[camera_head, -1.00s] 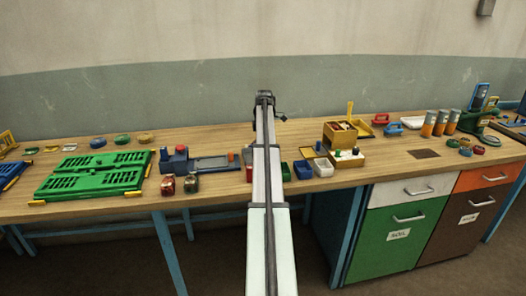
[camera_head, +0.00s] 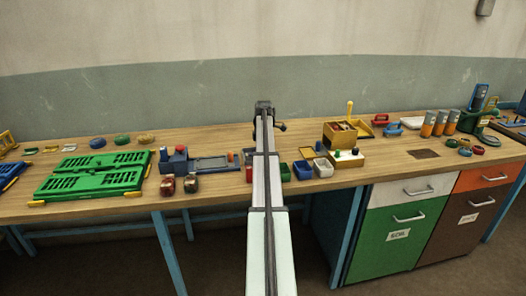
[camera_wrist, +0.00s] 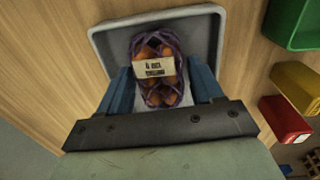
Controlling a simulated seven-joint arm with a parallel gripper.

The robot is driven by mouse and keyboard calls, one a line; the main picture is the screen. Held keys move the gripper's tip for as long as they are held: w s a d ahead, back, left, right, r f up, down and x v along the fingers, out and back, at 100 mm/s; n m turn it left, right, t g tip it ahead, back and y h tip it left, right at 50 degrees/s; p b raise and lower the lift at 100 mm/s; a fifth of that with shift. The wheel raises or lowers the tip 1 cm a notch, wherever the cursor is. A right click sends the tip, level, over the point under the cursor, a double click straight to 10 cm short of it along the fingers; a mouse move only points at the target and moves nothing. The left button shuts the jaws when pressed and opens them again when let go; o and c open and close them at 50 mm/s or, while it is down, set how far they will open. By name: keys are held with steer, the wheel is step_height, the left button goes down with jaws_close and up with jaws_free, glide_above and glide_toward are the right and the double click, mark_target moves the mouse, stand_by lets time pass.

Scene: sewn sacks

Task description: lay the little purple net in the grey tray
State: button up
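The little purple net (camera_wrist: 171,45), filled with round orange things and tagged with a pale label, is between the two blue fingers of my gripper (camera_wrist: 160,75) in the wrist view. The fingers press close on both its sides, and it looks held. The grey tray (camera_wrist: 98,42) is right behind and below the net, with its rim around the net's far end. I cannot tell whether the net touches the tray floor. In the head view my gripper (camera_head: 264,108) is at the back of the bench; my arm hides the net and tray there.
In the wrist view a green bin (camera_wrist: 295,22), a yellow block (camera_wrist: 298,85) and a red container (camera_wrist: 284,118) stand right of the tray. Bare wood lies to its left. In the head view a wooden box (camera_head: 340,136) stands right of my arm.

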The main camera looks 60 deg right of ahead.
steer(key=shift+o, duration=0.8)
step_height(320, 180, up, 12)
steer(key=shift+s+a+r, duration=0.15)
steer(key=shift+s+a, duration=0.1)
steer(key=shift+s, duration=0.05)
